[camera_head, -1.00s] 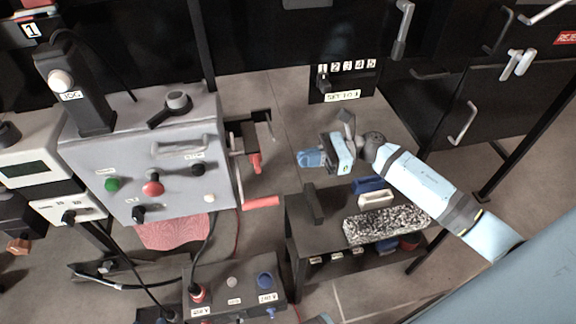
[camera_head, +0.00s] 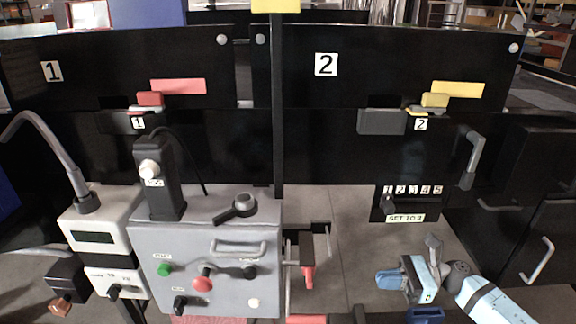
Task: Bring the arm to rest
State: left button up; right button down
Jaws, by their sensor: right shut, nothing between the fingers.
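My right arm (camera_head: 488,302) comes in at the lower right in light blue with dark joints. Its right gripper (camera_head: 390,279) points left, with the fingers closed and nothing held. It hangs in front of the grey floor, apart from the machine, below and near the selector plate. My left gripper is not in view.
A grey control box (camera_head: 210,262) with buttons and a knob stands at the lower left, with a red-handled clamp (camera_head: 308,262) on its right side. A selector plate (camera_head: 405,203) marked 1 to 5 is above the gripper. Black panels (camera_head: 345,110) numbered 1 and 2 stand behind. Grey floor (camera_head: 345,240) shows between.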

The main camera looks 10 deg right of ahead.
jog(key=s+a+f+n+t+h, duration=0.4)
jog(key=s+a+f+n+h, duration=0.25)
jog(key=n, duration=0.65)
jog(key=s+a+f+n+t+h, duration=0.4)
jog(key=s+a+f+n+h, duration=0.3)
jog(key=n, duration=0.5)
pick_arm(q)
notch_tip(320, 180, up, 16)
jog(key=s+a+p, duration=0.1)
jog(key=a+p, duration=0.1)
jog(key=p, duration=2.2)
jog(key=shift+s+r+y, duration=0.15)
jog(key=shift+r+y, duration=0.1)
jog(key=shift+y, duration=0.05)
pick_arm(e)
notch_tip(320, 180, up, 17)
jog(key=s+m+g, duration=0.1)
jog(key=s, duration=0.1)
jog(key=shift+s+d+g+h, duration=0.3)
jog(key=shift+d+h, duration=0.05)
jog(key=shift+d, duration=0.1)
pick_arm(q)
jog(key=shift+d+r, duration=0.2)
